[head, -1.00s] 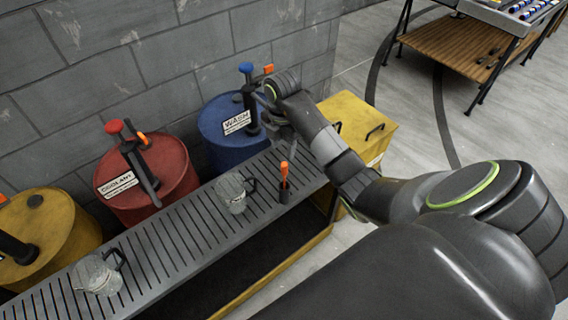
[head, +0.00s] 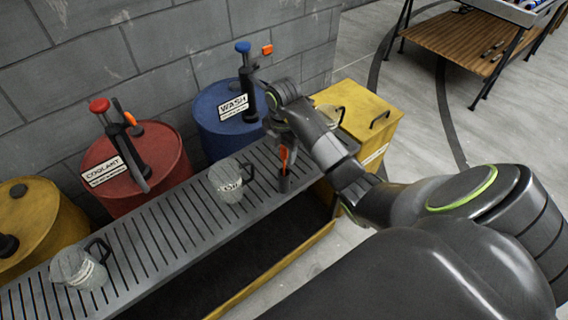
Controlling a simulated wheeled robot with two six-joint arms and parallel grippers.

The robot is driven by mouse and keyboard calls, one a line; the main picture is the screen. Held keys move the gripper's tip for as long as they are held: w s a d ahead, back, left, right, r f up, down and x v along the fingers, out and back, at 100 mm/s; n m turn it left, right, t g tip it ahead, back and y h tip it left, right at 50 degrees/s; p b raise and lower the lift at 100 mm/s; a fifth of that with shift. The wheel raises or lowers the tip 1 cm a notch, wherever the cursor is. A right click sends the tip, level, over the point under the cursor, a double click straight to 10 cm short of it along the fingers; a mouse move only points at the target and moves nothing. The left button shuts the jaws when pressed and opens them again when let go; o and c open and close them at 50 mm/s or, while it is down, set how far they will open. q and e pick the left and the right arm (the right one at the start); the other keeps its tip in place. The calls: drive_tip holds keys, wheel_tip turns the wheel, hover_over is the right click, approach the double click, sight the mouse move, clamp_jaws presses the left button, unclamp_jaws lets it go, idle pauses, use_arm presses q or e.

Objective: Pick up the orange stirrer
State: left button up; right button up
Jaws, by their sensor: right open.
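My right gripper (head: 284,143) is open and points down, right at the top of the stirrer. Its fingers partly overlap the orange part in the head view, and I cannot tell whether they touch it. My left gripper is not in view.
Behind the bench stand a blue WASH drum (head: 215,125), a red COOLANT drum (head: 165,155) and a yellow drum (head: 40,225). A yellow box (head: 365,105) is at right.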

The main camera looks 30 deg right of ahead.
sight(284, 158)
drive_tip(key=shift+f+p, duration=0.3)
drive_tip(key=shift+f, duration=1.4)
drive_tip(key=shift+c, duration=0.2)
clamp_jaws()
drive_tip(key=shift+d+r, duration=0.1)
